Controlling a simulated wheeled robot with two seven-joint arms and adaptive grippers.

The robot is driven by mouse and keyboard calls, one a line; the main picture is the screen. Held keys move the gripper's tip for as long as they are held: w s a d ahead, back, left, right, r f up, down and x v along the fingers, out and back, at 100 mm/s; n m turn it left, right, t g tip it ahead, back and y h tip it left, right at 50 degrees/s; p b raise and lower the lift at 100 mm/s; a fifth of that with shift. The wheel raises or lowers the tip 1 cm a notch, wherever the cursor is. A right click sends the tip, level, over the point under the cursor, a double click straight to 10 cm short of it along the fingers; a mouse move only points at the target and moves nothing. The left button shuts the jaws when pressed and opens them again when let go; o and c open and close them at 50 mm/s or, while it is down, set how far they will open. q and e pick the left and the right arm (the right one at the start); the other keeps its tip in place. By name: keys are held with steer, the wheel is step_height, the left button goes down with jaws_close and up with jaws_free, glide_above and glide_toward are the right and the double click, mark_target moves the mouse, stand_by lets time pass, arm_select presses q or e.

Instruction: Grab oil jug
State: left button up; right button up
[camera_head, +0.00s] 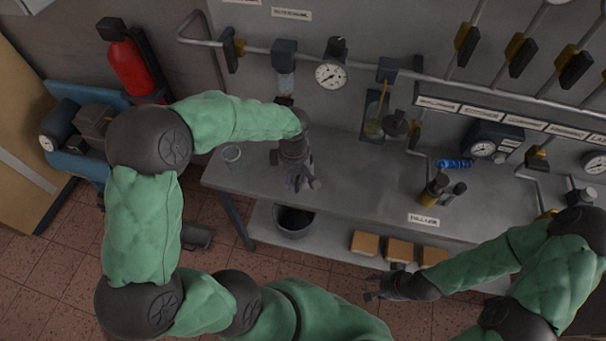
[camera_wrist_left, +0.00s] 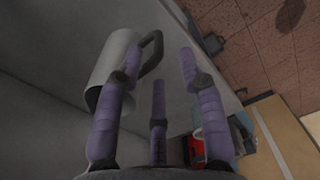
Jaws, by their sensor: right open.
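In the left wrist view, a pale grey cylindrical jug (camera_wrist_left: 110,62) with a dark loop handle stands on the grey bench beyond my fingers. One finger overlaps its side; I cannot tell whether they touch. My right gripper (camera_head: 372,288) is open and empty in front of the bench.
The grey bench (camera_head: 345,190) has clear room around its middle. Gauges, pipes and a valve assembly (camera_head: 436,192) stand at the back and right. A dark bucket (camera_head: 293,222) and tan blocks (camera_head: 366,243) sit on the lower shelf. A red extinguisher (camera_head: 128,66) is at left.

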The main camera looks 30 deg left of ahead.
mark_target(296, 182)
arm_select(q)
steer(key=shift+d+f+b, duration=0.1)
steer(key=shift+f+b, duration=0.35)
steer(key=shift+f, duration=2.4)
steer(key=shift+r, duration=0.1)
jaws_close()
